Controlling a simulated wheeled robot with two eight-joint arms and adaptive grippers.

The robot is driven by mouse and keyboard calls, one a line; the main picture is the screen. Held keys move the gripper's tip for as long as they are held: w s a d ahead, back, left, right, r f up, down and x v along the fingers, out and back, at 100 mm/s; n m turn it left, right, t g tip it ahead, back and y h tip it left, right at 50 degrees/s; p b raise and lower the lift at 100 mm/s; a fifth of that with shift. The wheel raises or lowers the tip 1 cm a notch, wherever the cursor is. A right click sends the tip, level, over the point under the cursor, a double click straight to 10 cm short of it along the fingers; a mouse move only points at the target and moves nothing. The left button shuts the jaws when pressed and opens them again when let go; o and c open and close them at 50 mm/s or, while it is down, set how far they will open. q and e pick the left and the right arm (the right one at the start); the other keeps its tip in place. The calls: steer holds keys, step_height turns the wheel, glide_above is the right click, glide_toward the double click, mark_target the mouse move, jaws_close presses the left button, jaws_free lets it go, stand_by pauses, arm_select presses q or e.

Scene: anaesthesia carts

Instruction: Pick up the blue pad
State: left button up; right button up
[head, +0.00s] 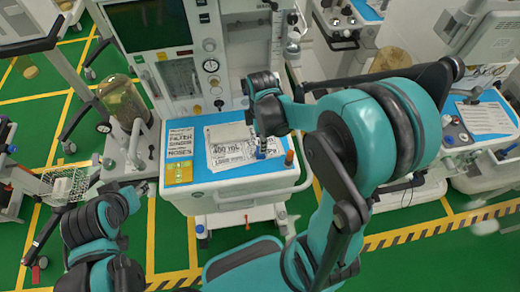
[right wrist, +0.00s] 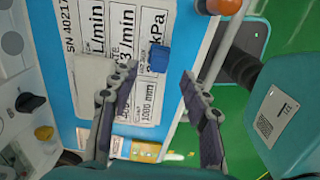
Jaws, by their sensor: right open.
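A small blue block-like piece (right wrist: 159,58), probably the blue pad, lies on the printed white labels on the cart's blue top. It also shows in the head view (head: 261,154), partly hidden by my right gripper. My right gripper (right wrist: 146,86) is open and empty, its fingers spread above the cart top. In the wrist view the blue piece appears just beyond the fingertips, between their lines and apart from both. In the head view my right gripper (head: 264,132) points down over the cart top. My left gripper (head: 143,188) is low, left of the cart; its jaws are unclear.
The cart top (head: 207,181) has a raised white front edge. An orange-brown capped piece (head: 289,157) stands right of the blue piece. A pale flat block (head: 228,133) lies behind-left. A yellow label (head: 179,172) is at left. Other carts stand at both sides on green floor.

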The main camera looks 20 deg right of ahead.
step_height(320, 180, down, 7)
steer(key=b, duration=0.2)
steer(key=shift+w+a+r+b, duration=0.1)
steer(key=shift+r+b, duration=0.1)
steer(key=shift+b, duration=0.1)
jaws_close()
